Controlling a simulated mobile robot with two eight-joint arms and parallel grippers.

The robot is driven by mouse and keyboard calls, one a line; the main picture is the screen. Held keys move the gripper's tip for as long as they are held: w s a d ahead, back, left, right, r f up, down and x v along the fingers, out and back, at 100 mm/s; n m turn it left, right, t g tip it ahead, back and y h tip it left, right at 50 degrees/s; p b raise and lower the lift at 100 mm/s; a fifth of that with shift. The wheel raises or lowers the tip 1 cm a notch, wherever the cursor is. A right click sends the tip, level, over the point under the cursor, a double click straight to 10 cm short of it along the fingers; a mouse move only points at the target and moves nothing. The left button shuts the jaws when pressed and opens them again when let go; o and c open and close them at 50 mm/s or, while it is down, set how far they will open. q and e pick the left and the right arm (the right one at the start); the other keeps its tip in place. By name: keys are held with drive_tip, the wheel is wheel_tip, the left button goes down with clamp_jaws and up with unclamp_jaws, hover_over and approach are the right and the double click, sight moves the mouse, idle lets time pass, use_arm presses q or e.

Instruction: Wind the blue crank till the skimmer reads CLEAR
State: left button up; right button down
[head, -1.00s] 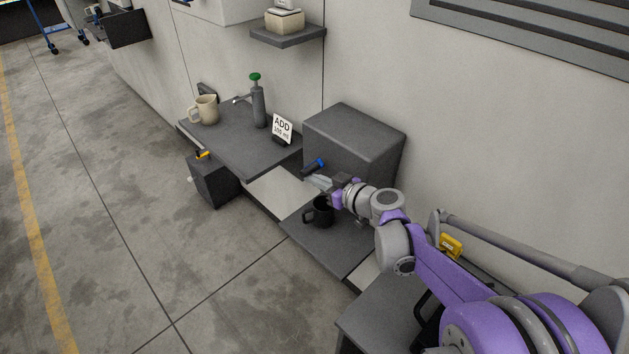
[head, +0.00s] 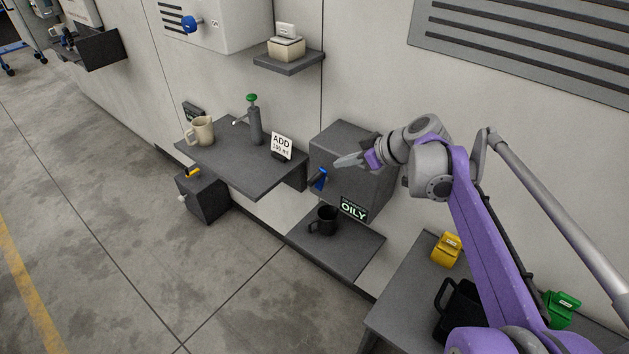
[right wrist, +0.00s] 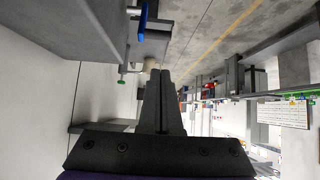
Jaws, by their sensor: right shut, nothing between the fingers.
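The blue crank (head: 321,178) sticks out from the front of a dark grey box (head: 342,138) on the wall. It also shows at the top of the right wrist view (right wrist: 142,20). A lit display (head: 354,209) low on the box reads OILY. My right gripper (head: 338,163) is shut and empty, in front of the box, a little above and to the right of the crank in the picture, and seems clear of it. Its closed fingers (right wrist: 164,74) fill the middle of the right wrist view. My left gripper is out of view.
A black mug (head: 323,222) stands on a low shelf under the box. Left of it, a shelf carries a beige jug (head: 201,130), a green-topped dispenser (head: 254,124) and an ADD sign (head: 281,147). A yellow object (head: 446,249) sits on the right-hand table.

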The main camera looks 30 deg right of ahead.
sight(317, 179)
drive_tip(key=x, duration=0.9)
drive_tip(key=shift+s+f, duration=0.1)
drive_tip(key=shift+f, duration=0.1)
drive_tip(key=shift+s+d+f, duration=0.2)
drive_tip(key=shift+f, duration=0.4)
drive_tip(key=shift+s+d+f, duration=0.15)
drive_tip(key=shift+s+f, duration=0.1)
drive_tip(key=shift+f, duration=0.35)
drive_tip(key=shift+s+d+f, duration=0.1)
drive_tip(key=shift+s+f, duration=0.3)
drive_tip(key=shift+f, duration=0.25)
